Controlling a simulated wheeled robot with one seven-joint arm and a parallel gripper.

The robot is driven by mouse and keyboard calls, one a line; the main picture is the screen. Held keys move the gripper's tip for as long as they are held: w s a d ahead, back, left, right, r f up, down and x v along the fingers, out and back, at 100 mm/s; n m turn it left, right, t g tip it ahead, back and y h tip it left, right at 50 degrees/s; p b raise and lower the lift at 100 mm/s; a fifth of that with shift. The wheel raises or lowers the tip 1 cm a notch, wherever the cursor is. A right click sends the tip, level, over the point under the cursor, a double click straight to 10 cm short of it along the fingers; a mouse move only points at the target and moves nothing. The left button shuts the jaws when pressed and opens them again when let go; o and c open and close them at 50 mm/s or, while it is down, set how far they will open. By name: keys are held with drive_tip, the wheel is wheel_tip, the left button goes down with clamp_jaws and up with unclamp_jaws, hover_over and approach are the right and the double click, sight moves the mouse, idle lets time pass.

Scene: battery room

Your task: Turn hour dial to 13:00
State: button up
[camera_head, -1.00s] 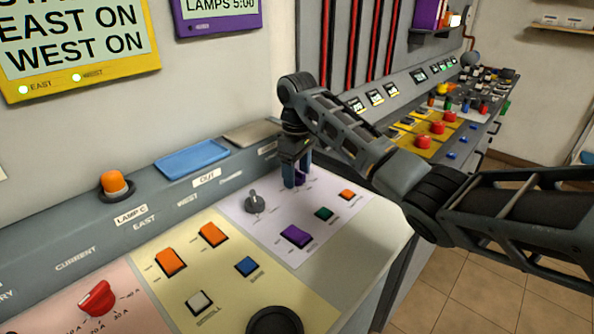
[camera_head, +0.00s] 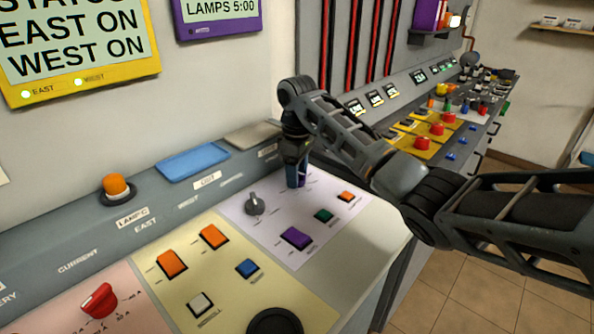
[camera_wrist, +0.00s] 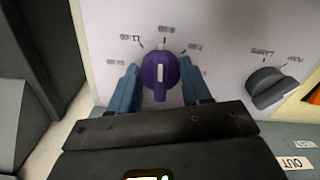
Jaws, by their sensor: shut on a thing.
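The purple hour dial (camera_wrist: 160,66) is a round knob with a white line on its grip, on the pale lilac panel (camera_wrist: 225,50). In the wrist view the white line runs nearly straight up and down. In the head view my gripper (camera_head: 298,181) points down onto the panel, and only a bit of the purple dial (camera_head: 303,181) shows beside the fingers.
A grey selector knob (camera_head: 255,204) stands left of the dial; it also shows in the wrist view (camera_wrist: 268,88). Purple (camera_head: 296,238), green (camera_head: 324,215) and orange (camera_head: 346,197) buttons lie nearer. The purple-framed display (camera_head: 218,12) reads LAMPS 5:00.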

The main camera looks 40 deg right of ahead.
drive_tip(key=n+p, duration=0.1)
drive_tip(key=n, duration=0.2)
drive_tip(key=shift+r+p, duration=0.1)
drive_tip(key=shift+p, duration=0.3)
drive_tip(key=n+p, duration=0.1)
drive_tip(key=n, duration=0.4)
drive_tip(key=shift+p, duration=0.35)
drive_tip(key=n+p, duration=0.1)
drive_tip(key=n, duration=0.3)
drive_tip(key=shift+w+n, duration=0.1)
drive_tip(key=shift+n, duration=2)
drive_tip(key=shift+p, duration=0.3)
drive_tip(key=o, duration=1.1)
drive_tip(key=shift+c, duration=0.2)
drive_tip(key=shift+r+b, duration=0.6)
drive_tip(key=shift+r, duration=3.2)
